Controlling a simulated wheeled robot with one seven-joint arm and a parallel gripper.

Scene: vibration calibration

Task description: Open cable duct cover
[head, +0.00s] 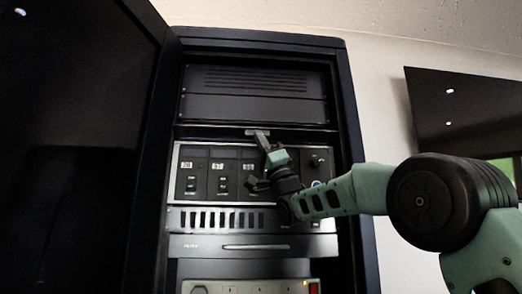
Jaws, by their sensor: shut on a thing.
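The cable duct cover appears to be the dark horizontal strip (215,133) across the open rack, between the vented upper panel and the grey instrument panel. A small grey handle (250,132) sits at its middle. My gripper (260,138) reaches in from the right, in front of the instrument panel, with its fingertips at the handle. It is shut on the handle. The fingers hide part of the handle, so their exact grip is hard to see. The strip looks level; I cannot tell whether it is tilted out.
The dark rack door (75,140) stands open on the left. The instrument panel (207,175) with small displays and switches is just behind my wrist. A slotted panel (228,219) and a drawer with a bar handle (256,246) are below. A dark wall screen (465,110) hangs right.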

